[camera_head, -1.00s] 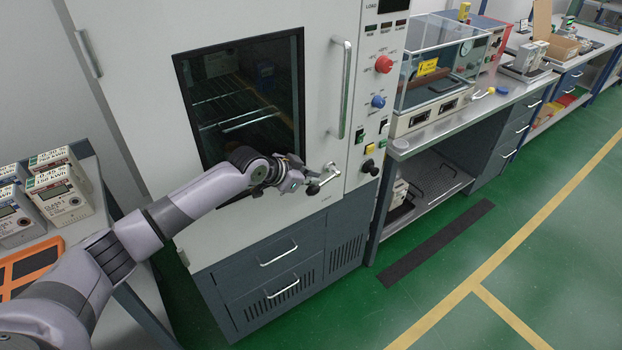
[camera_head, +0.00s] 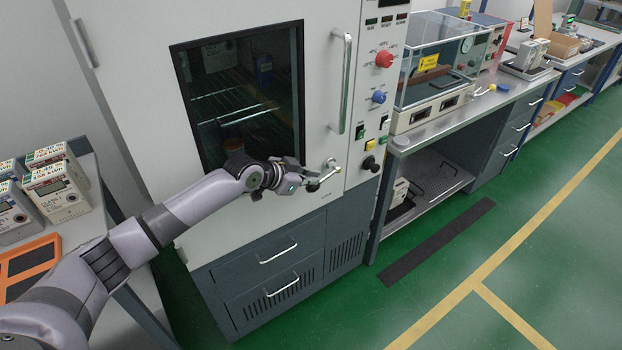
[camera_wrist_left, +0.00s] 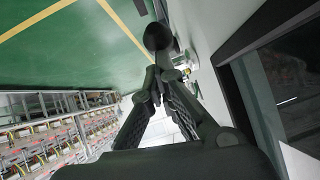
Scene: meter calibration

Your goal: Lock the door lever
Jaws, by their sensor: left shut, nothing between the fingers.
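The door lever (camera_head: 327,176) is a short metal handle with a dark knob at its lower left end, on the front of the white cabinet (camera_head: 240,215) below the long door handle (camera_head: 341,85). The door looks closed. My left gripper (camera_head: 308,176) is just left of the lever, close to its knob end; I cannot tell whether they touch. In the left wrist view the fingers of my left gripper (camera_wrist_left: 160,76) come together with nothing between them. A dark round knob (camera_wrist_left: 157,37) is just beyond their tips. My right gripper is out of view.
A panel with a red knob (camera_head: 384,59), a blue knob (camera_head: 379,97) and a black knob (camera_head: 370,163) is right of the lever. Drawers (camera_head: 275,270) are below. Several meters (camera_head: 55,190) stand on the left bench. The green floor at right is open.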

